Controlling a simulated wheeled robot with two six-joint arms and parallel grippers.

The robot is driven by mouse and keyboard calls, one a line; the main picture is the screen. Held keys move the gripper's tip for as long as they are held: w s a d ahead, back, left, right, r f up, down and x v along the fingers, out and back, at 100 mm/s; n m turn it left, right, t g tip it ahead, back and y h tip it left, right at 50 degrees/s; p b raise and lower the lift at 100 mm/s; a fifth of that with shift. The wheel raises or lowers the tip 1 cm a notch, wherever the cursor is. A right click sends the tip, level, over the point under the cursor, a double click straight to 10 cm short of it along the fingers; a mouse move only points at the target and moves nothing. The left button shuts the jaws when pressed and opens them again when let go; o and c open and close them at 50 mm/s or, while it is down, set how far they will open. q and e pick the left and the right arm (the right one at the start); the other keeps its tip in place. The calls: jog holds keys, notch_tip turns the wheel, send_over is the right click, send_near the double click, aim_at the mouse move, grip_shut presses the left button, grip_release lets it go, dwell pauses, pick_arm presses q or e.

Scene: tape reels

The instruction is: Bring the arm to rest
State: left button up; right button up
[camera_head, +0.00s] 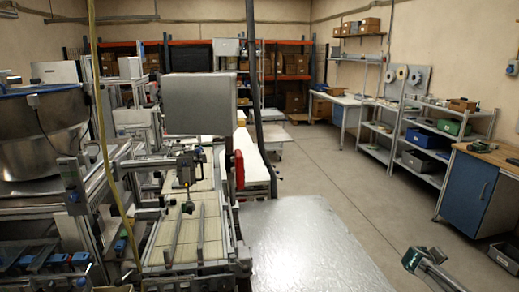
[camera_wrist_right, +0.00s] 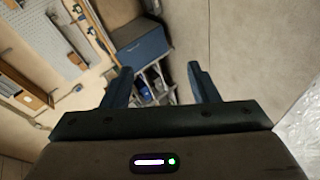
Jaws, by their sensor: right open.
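My right gripper (camera_head: 422,256) is at the lower right of the head view, in the air to the right of the metal-topped table. In the right wrist view its two dark fingers (camera_wrist_right: 160,82) are spread apart with nothing between them. Through the gap I see the floor and a shelf, both well away from the fingers. My left gripper is in neither view.
The shiny table (camera_head: 310,240) fills the lower middle. A conveyor machine (camera_head: 185,235) stands on the left. White shelves (camera_head: 428,145), a board with reels (camera_head: 403,73) and a blue cabinet (camera_head: 468,190) line the right wall. The floor aisle (camera_head: 345,170) is clear.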

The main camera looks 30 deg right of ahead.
jog(key=s+d+f+n+t+y, duration=0.1)
jog(key=s+d+f+n, duration=0.3)
jog(key=s+f, duration=0.6)
jog(key=s+d+f+n+t+y, duration=0.1)
jog(key=s+d+f+n, duration=0.4)
jog(key=s, duration=0.9)
jog(key=s+a+f+m+y, duration=0.2)
jog(key=s+a+f, duration=0.2)
jog(key=a+f, duration=0.95)
jog(key=s+a+f+m+y, duration=0.1)
jog(key=s+a+f+y, duration=0.15)
jog(key=a+f, duration=1.1)
jog(key=s+a+f+m+y, duration=0.1)
jog(key=a+f+y, duration=0.15)
jog(key=a, duration=1.05)
jog(key=s+a+f+m+g+y, duration=0.15)
jog(key=a+f, duration=0.25)
jog(key=a, duration=1)
jog(key=s+a+f+t+y, duration=0.1)
jog(key=s+a+f, duration=0.15)
jog(key=a, duration=1.05)
notch_tip(320, 180, down, 11)
jog(key=w+d+b, duration=0.1)
jog(key=b, duration=0.9)
jog(key=shift+b, duration=0.3)
jog(key=shift+r+g+h, duration=0.1)
jog(key=shift+g+h, duration=0.15)
